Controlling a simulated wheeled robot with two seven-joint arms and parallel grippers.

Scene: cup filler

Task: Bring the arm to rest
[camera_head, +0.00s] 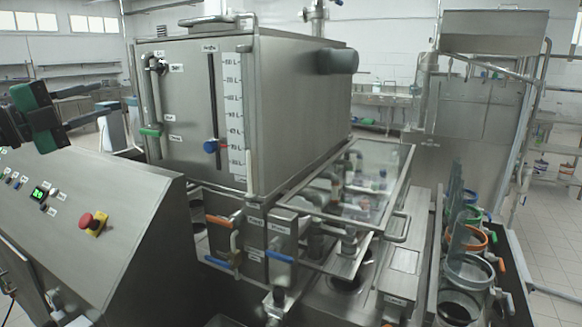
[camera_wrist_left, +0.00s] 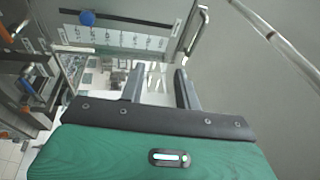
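My left gripper (camera_head: 98,106) is at the left edge of the head view, raised above the sloped control panel and left of the steel tank. Its two fingers are spread apart with nothing between them. The left wrist view also shows the open gripper fingers (camera_wrist_left: 160,88), with the scale strip of the tank (camera_wrist_left: 130,42) beyond them. My right gripper is in neither view.
The steel tank (camera_head: 290,110) stands right of my left gripper. Below the gripper is the control panel (camera_head: 130,185) with a red emergency button (camera_head: 86,220). A glass-topped frame (camera_head: 350,185) and several cups (camera_head: 468,268) stand to the right.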

